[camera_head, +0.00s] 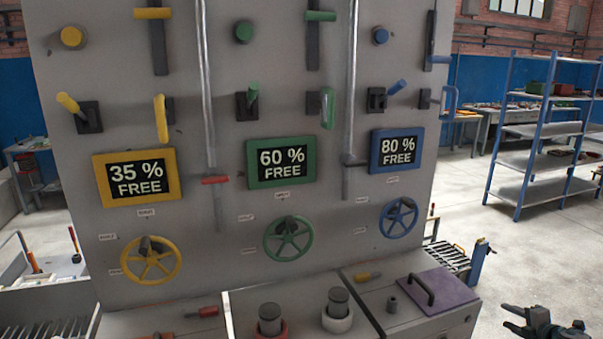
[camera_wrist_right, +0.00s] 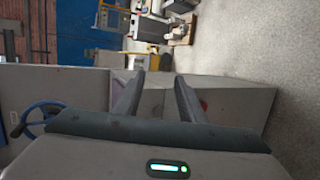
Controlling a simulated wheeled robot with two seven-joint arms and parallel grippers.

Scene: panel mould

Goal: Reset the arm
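My right gripper (camera_head: 538,322) is at the lower right edge of the head view, to the right of the panel and partly cut off by the frame. In the right wrist view its two fingers (camera_wrist_right: 158,88) stand apart, and nothing shows between them except the background. It is open and empty. My left gripper is not in the head view. The grey panel (camera_head: 225,110) stands upright in front of me, and my right gripper is clear of it.
The panel carries a yellow wheel (camera_head: 150,261), a green wheel (camera_head: 288,239) and a blue wheel (camera_head: 398,218). Below it, a counter holds a purple lid (camera_head: 440,291) with a black handle. A blue shelf rack (camera_head: 545,130) stands at right. Bare floor (camera_head: 545,255) lies between.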

